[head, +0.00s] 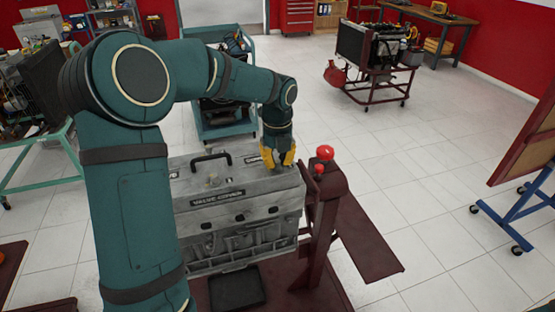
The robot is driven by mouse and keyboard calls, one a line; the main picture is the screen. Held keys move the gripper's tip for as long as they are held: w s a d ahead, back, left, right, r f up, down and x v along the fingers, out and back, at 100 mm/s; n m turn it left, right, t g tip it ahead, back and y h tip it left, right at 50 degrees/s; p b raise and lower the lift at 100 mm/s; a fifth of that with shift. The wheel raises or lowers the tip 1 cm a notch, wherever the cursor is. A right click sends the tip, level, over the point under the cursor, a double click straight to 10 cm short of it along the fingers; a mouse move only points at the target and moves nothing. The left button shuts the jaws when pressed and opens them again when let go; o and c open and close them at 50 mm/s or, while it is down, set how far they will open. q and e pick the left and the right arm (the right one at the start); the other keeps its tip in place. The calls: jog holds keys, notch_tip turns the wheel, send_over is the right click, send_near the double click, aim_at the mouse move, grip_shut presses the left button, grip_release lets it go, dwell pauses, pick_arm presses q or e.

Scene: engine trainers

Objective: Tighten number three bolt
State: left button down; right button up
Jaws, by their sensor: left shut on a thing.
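A grey engine trainer (240,228) with a labelled valve cover (232,182) stands on a dark red stand (325,225). A bolt-like stud (212,179) stands up on top of the cover, near a black handle (211,158). My left gripper (279,162) has yellow fingers and points down at the cover's far right end. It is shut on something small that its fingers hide. I cannot read any bolt number. My right gripper is not in view.
Red knobs (325,153) stand on the stand post just right of my left gripper. A teal cart (226,120) is behind the engine. Another engine on a red stand (378,55) is farther back.

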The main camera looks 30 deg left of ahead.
aim_at(277, 161)
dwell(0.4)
pick_arm(q)
jog(key=c, duration=0.9)
grip_release()
notch_tip(277, 161, up, 12)
jog(key=shift+r, duration=0.1)
